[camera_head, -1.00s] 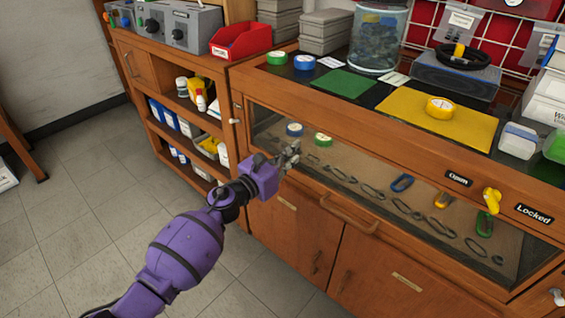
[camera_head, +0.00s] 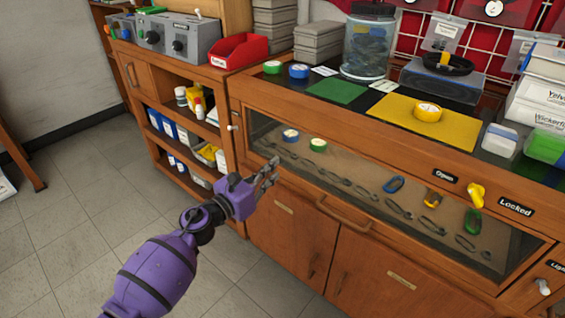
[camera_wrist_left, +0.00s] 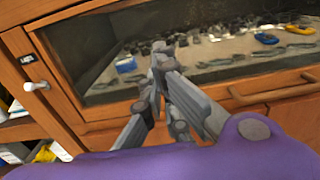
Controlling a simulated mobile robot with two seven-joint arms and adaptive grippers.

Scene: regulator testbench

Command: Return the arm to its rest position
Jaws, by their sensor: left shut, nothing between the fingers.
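My left arm is purple and reaches in from the bottom left of the head view. Its gripper (camera_head: 269,170) is shut and empty, in front of the left part of the glass-fronted display case (camera_head: 345,222). In the left wrist view the grey fingers (camera_wrist_left: 165,55) are together, with the case's glass behind them. I cannot tell the exact gap between fingertips and glass. My right gripper is not in view.
An open shelf (camera_head: 206,131) with bottles and boxes stands left of the case. The case's handle (camera_head: 343,216) and a yellow key-like knob (camera_head: 476,194) stick out in front.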

